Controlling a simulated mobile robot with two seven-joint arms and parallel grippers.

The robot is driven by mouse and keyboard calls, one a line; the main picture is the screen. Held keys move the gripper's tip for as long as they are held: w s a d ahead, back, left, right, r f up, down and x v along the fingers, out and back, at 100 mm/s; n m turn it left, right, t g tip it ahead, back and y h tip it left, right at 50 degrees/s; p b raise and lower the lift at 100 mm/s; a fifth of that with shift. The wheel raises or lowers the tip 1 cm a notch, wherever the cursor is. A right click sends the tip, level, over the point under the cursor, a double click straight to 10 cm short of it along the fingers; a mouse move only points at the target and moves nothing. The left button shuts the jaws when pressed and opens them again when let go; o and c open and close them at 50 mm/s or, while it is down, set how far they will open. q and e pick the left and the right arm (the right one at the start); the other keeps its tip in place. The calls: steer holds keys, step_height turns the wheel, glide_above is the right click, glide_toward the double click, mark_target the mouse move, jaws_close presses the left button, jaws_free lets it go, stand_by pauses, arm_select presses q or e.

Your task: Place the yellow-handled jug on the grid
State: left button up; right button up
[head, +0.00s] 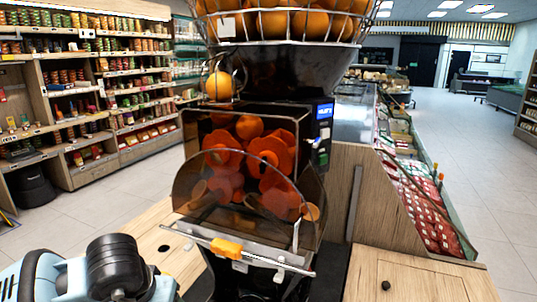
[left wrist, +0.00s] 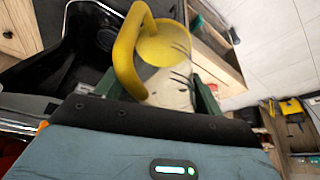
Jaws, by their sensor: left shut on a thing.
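The jug (left wrist: 165,50), with a yellow rim and a yellow handle (left wrist: 125,50), is in the left wrist view. My left gripper (left wrist: 158,88) is shut on it, with a dark green finger on each side. The jug's lower part is hidden by the gripper, and I cannot tell how far it is tilted. The orange juicer (head: 250,170) stands in the middle of the head view. The grid is not clearly visible; the juicer's lower part runs out of the head view. My right gripper is not in view.
A black stand part (left wrist: 85,45) lies left of the jug in the left wrist view. A wooden counter (head: 415,280) flanks the juicer. An orange-handled bar (head: 227,248) crosses the juicer's front. Shelves (head: 100,90) stand at the left; floor is open at the right.

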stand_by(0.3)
arm_select(q)
steer(key=s, duration=0.1)
steer(key=s+r, duration=0.2)
steer(key=s, duration=0.1)
stand_by(0.8)
